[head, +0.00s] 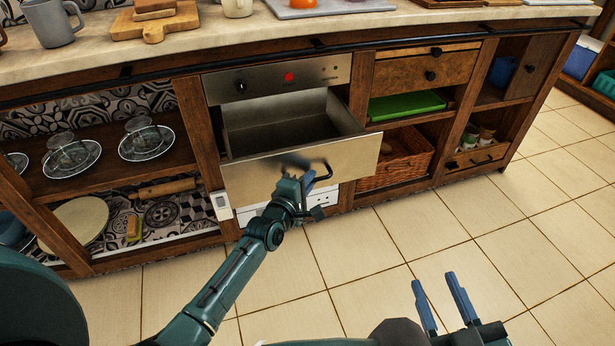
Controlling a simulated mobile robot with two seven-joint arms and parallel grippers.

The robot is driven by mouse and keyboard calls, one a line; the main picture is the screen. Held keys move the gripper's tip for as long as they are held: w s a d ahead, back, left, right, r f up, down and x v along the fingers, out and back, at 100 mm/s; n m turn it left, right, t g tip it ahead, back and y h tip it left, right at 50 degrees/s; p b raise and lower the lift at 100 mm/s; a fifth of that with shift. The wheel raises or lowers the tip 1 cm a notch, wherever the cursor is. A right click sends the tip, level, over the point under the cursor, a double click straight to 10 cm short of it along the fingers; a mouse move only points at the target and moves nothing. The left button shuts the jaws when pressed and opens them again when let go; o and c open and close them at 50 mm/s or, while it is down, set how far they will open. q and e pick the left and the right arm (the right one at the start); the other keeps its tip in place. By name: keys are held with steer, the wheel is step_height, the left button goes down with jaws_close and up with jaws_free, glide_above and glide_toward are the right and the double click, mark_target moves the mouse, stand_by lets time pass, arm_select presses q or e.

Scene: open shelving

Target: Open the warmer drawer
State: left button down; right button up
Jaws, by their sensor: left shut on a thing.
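Open shelves with glass cloches (146,138) stand to the left of the drawer. A wicker basket (404,159) and a green tray (405,105) are to its right. The countertop (200,52) runs above. The tiled floor (480,230) in front is clear.

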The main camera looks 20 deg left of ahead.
arm_select(q)
steer(key=c, duration=1.8)
jaws_free()
steer(key=shift+s, duration=0.15)
steer(key=shift+p+v, duration=2.05)
steer(key=shift+v, duration=4.45)
arm_select(e)
steer(key=shift+s+d+f+m+g+h, duration=0.1)
steer(key=shift+d+m+g+h, duration=0.15)
steer(key=shift+g, duration=0.2)
steer(key=shift+s+d+r+m+g+h, duration=0.1)
steer(key=shift+m+g+h, duration=0.15)
steer(key=shift+g, duration=0.25)
steer(key=shift+s+d+f+m+g+h, duration=0.1)
steer(key=shift+d+m+g+h, duration=0.15)
steer(key=shift+g, duration=0.2)
